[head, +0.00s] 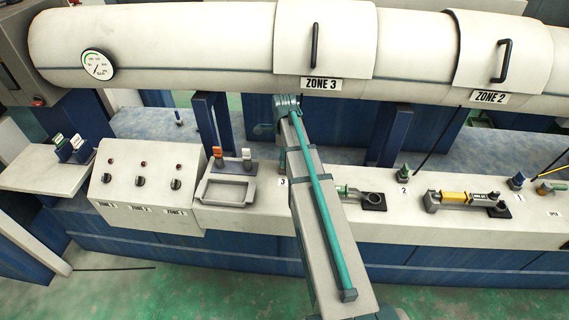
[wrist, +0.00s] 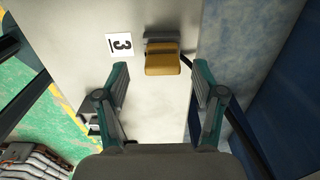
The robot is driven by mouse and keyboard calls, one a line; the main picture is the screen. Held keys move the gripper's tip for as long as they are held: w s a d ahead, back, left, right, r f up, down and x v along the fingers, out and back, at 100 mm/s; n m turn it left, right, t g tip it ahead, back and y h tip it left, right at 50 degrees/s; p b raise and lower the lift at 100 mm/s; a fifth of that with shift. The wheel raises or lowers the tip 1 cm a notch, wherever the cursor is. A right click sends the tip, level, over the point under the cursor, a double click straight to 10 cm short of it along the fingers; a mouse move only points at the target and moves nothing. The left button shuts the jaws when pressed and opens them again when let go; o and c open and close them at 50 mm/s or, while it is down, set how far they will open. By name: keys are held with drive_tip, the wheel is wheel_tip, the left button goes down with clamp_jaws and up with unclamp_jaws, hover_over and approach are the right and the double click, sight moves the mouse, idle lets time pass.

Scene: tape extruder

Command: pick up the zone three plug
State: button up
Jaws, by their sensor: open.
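A yellow-orange block, which I take for the zone three plug (wrist: 162,63), sits in the wrist view on the pale bench top, beside a white label reading 3 (wrist: 119,45). A darker grey part lies against its far side. My gripper (wrist: 160,82) is open, with one teal-and-grey finger on each side of the picture. The block shows between and slightly beyond the fingertips, with clear gaps at both sides. No contact shows. In the head view my arm covers most of this spot; the label 3 (head: 282,182) shows just left of the arm, and my gripper cannot be clearly made out.
A large pale barrel (head: 190,40) with ZONE 3 and ZONE 2 covers runs above the bench. Left of my arm are a grey tray (head: 229,191) and a control box (head: 145,180). Right are a green-topped piece (head: 404,173) by label 2 and a yellow-and-grey fixture (head: 455,199).

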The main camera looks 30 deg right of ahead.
drive_tip(key=shift+w+d+f+p, duration=0.15)
drive_tip(key=shift+f+p, duration=0.2)
drive_tip(key=shift+f, duration=1.35)
drive_tip(key=c, duration=1.1)
